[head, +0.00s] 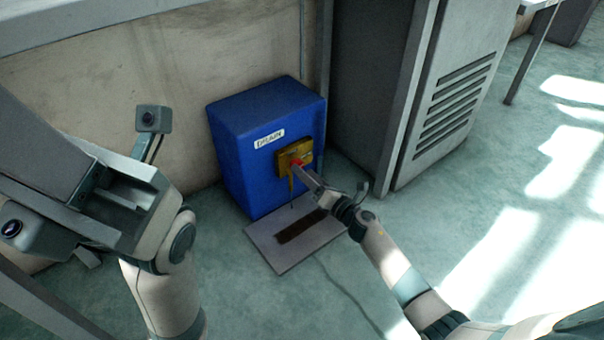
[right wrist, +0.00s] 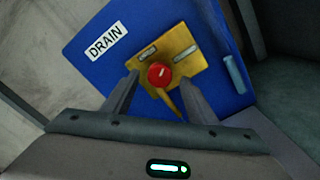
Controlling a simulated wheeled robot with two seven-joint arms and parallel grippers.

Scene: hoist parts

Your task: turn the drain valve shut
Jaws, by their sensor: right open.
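The blue drain box (head: 240,165) stands on the floor against the wall, with a white DRAIN label (head: 269,139). On its front is a yellow valve plate (head: 302,148) with a red hub (right wrist: 160,75). A yellow lever (head: 291,182) hangs down from the hub in the head view. My right gripper (head: 304,174) is at the valve. In the right wrist view its open fingers stand on either side of the hub and lever; I cannot tell whether either touches.
A grey floor plate (head: 268,248) with a dark slot lies in front of the box. A grey vented cabinet (head: 440,100) stands close on the right. A thin cable runs along the floor from the plate.

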